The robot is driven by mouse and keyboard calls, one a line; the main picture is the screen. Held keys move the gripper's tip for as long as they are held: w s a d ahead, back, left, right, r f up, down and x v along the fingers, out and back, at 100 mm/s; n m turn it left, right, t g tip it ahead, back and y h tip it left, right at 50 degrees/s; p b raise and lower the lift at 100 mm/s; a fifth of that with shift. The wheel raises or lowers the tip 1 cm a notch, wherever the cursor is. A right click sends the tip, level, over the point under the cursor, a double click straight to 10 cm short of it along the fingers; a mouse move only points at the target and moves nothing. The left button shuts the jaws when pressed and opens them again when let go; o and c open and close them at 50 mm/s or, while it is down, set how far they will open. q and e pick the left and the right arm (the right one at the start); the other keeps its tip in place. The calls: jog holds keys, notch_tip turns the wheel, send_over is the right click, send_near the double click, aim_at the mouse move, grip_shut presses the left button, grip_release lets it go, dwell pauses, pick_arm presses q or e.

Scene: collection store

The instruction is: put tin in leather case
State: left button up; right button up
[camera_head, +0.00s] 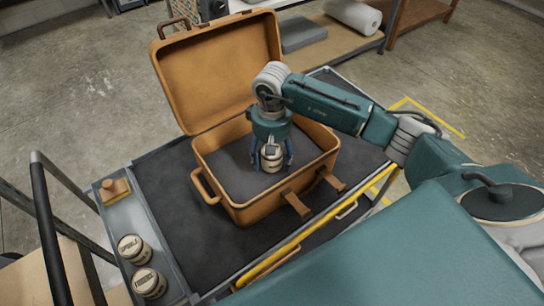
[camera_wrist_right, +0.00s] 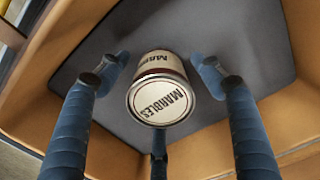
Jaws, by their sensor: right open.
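The open leather case (camera_head: 205,187) is tan, with its lid raised at the back and a dark grey lining. A cream tin (camera_head: 272,157) with dark bands sits inside it, on the lining. In the right wrist view the tin (camera_wrist_right: 160,88) reads "MARBLES" on its lid. My right gripper (camera_head: 271,164) is lowered into the case from above. Its three blue fingers are spread around the tin, with gaps visible between them and it in the wrist view. My left gripper is not in view.
Two more labelled tins, one (camera_head: 130,248) behind the other (camera_head: 149,283), stand on the grey side tray at lower left. A small wooden block (camera_head: 115,190) is on that tray too. The case rests on a dark cart top (camera_head: 165,190). A shelf with a white roll (camera_head: 354,16) is behind.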

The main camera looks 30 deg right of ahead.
jog(key=shift+r, duration=0.15)
jog(key=shift+w+r, duration=0.1)
jog(key=shift+r, duration=0.1)
notch_tip(320, 180, up, 11)
jog(key=b, duration=0.4)
jog(key=shift+f, duration=0.15)
jog(key=shift+r, duration=0.45)
jog(key=shift+r, duration=0.1)
